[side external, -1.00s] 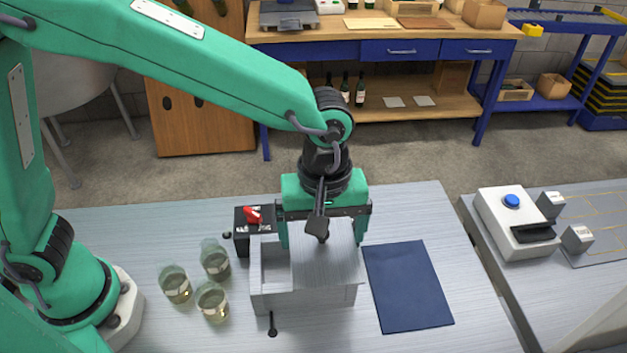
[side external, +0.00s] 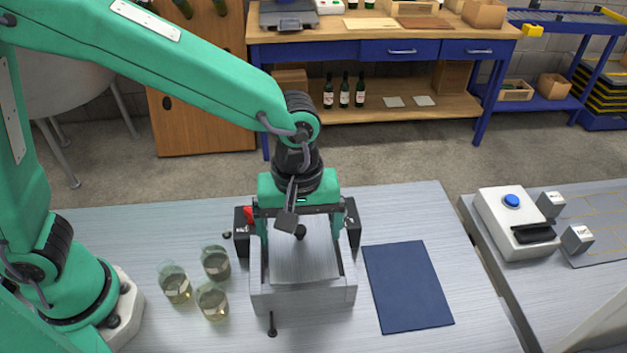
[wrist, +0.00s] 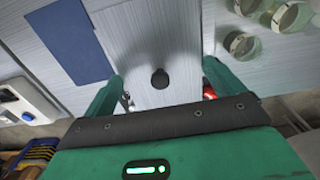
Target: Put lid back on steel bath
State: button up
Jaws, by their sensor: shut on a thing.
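The steel bath (side external: 303,298) is a brushed-metal box in the middle of the bench in the side view. Its flat steel lid (side external: 305,266) is over its opening, with dark gaps along the left and right walls. A black knob stands on the lid; the lid also shows in the wrist view (wrist: 150,35). My gripper (side external: 300,240) is shut on the lid, with one finger at each side of it; it also shows in the wrist view (wrist: 164,80). I cannot tell whether the lid touches the bath's rim.
A dark blue mat (side external: 408,287) lies right of the bath. Three glass beakers (side external: 212,302) stand close on its left. A black box with a red switch (side external: 243,235) is behind its left corner. A small black lever (side external: 272,325) sticks out in front.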

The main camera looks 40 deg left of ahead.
jog(key=shift+f, duration=2.4)
jog(key=shift+f, duration=0.2)
dwell(0.6)
jog(key=o, duration=0.7)
jog(key=shift+r, duration=0.2)
jog(key=shift+r, duration=3.3)
jog(key=shift+c, duration=0.2)
